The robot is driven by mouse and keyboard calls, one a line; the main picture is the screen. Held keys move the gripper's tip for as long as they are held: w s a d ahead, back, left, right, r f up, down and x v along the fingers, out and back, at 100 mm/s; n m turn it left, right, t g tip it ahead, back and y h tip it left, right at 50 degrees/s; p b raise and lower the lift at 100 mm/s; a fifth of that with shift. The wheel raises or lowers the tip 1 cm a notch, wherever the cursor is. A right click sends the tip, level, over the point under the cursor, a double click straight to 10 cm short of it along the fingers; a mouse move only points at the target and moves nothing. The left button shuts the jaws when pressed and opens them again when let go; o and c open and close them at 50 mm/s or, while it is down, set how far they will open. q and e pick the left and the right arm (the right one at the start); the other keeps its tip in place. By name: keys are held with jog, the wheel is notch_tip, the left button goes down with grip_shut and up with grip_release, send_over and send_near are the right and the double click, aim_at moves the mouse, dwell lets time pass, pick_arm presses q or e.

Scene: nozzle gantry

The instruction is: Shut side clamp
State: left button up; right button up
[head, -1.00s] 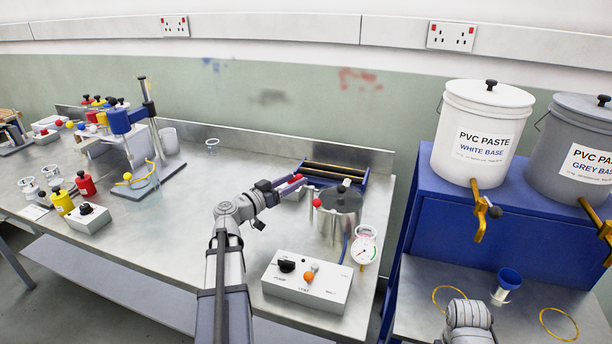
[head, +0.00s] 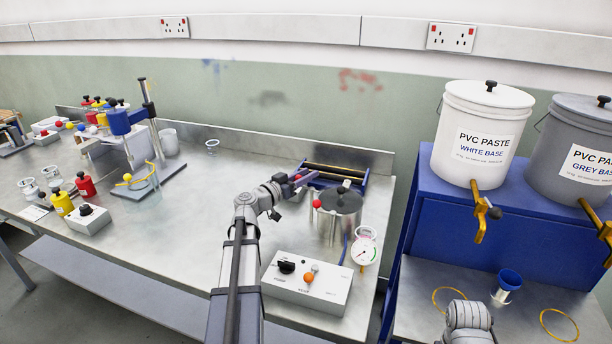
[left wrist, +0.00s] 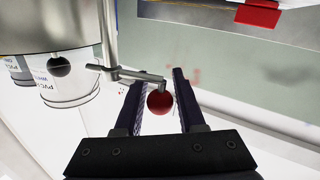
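The metal pot (head: 338,224) stands on the bench at the right end. A red ball knob (head: 317,203) shows at its left side in the head view. In the left wrist view, a dark red ball (left wrist: 160,104) sits at the end of a bent metal lever (left wrist: 133,74), beside a large metal cylinder (left wrist: 50,25). My left gripper (head: 307,178) is close to the pot's left rear. In the left wrist view its fingers (left wrist: 156,88) are open, one on each side of the ball, with gaps visible. Contact with the ball is not seen. My right gripper is out of view.
A control box (head: 307,284) with an orange knob and a round gauge (head: 365,246) stand in front of the pot. A blue-framed roller unit (head: 335,175) is behind it. The bench middle (head: 200,225) is clear. Paste buckets (head: 483,135) stand at right.

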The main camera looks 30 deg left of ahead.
pick_arm(q)
grip_shut()
jog(key=shift+s, duration=0.1)
jog(key=shift+s+a+n+y, duration=0.15)
jog(key=shift+s+n+y, duration=0.1)
jog(key=shift+n+y, duration=0.75)
jog(key=shift+s+a+n+y, duration=0.2)
jog(key=shift+n+y, duration=0.3)
jog(key=shift+y, duration=0.9)
jog(key=shift+o, duration=2)
grip_release()
jog(key=shift+s, duration=0.1)
